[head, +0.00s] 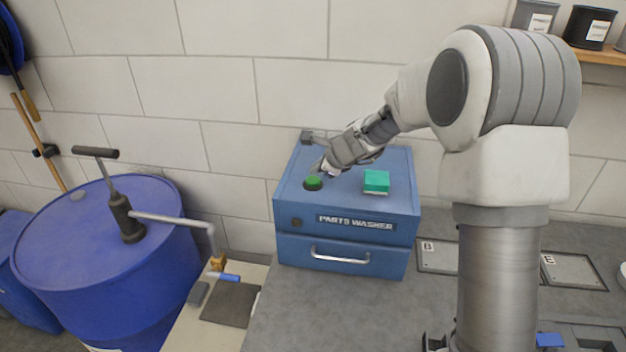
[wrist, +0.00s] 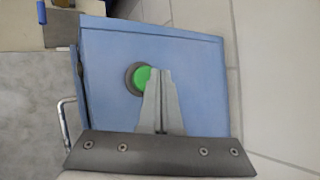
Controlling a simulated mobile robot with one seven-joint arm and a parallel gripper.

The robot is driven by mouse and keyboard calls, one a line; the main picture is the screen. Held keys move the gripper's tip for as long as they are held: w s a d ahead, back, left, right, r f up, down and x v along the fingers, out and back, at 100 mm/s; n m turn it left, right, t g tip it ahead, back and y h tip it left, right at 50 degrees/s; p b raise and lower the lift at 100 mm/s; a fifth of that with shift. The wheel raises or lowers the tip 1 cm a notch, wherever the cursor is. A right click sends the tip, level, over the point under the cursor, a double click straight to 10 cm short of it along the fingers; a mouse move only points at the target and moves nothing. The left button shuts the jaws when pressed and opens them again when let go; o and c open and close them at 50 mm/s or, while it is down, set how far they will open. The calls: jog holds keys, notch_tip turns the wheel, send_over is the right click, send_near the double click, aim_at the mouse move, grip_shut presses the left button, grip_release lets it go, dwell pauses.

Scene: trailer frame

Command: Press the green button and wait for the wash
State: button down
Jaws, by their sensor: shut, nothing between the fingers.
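The blue parts washer (head: 345,205) stands on the grey bench against the wall, with a front drawer and a bar handle. Its round green button (head: 313,183) in a dark ring is on the left of the top face. My gripper (head: 325,171) is shut and empty, just behind and right of the button. In the wrist view the green button (wrist: 141,78) shows beside the tips of my shut fingers (wrist: 157,75), which partly cover its right side. I cannot tell whether the fingertips touch it. A teal block (head: 376,181) lies on the washer's top, right of the button.
A blue drum (head: 100,250) with a hand pump (head: 125,215) stands to the left. Flat panels marked B (head: 437,257) and E (head: 572,271) lie on the bench to the right. Dark cans (head: 588,27) stand on a shelf at upper right. The bench before the washer is clear.

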aim_at(317, 182)
jog(key=shift+f, duration=0.15)
dwell(0.5)
jog(key=shift+f+b, duration=0.3)
jog(key=shift+b, duration=0.15)
jog(key=shift+f+b, duration=0.55)
jog(key=shift+f, duration=0.05)
dwell(0.6)
jog(key=shift+r, duration=0.1)
jog(key=shift+r+p, duration=0.85)
notch_tip(317, 182, up, 5)
jog(key=p, duration=0.4)
jog(key=shift+r+p, duration=0.1)
jog(key=shift+p, duration=0.3)
